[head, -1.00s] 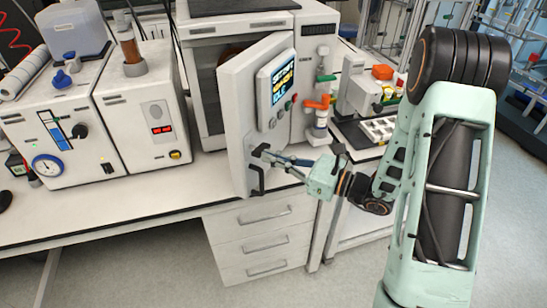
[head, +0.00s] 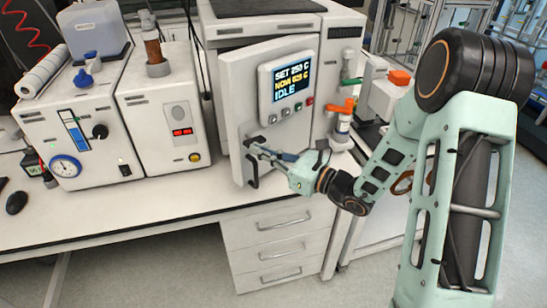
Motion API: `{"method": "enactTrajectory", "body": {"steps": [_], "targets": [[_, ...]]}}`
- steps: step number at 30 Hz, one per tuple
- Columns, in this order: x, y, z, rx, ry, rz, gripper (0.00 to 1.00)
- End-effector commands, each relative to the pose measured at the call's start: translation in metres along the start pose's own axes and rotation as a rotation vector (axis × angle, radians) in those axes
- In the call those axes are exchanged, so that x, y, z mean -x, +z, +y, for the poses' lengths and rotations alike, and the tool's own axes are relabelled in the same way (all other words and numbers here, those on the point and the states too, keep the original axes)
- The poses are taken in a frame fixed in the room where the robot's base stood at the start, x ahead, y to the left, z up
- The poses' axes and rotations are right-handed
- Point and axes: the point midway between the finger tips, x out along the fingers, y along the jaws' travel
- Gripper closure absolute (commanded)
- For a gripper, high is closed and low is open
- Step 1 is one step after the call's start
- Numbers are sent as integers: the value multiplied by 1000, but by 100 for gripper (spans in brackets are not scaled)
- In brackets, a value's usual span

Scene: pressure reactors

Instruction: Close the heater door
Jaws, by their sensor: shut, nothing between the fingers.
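The heater (head: 262,32) is a white box on the bench in the middle of the head view. I cannot tell whether a thin gap remains.
White instruments (head: 158,105) with a gauge and red readout stand to the left. An orange-and-green valve fitting (head: 343,115) is close to the heater's right side. White drawers (head: 277,245) are below the bench top (head: 120,215), whose front strip is clear.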

Motion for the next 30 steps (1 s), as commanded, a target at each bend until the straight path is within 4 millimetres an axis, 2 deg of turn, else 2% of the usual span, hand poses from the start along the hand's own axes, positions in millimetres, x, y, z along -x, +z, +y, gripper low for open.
{"method": "enactTrajectory", "body": {"steps": [1,6,15,21,30], "targets": [[-15,-2,2,2,6,-3,100],[-62,-3,-1,1,5,-3,100],[-119,-2,-17,0,2,-2,100],[-138,-1,-25,0,1,-2,100],[-146,0,-28,0,1,-2,100]]}}
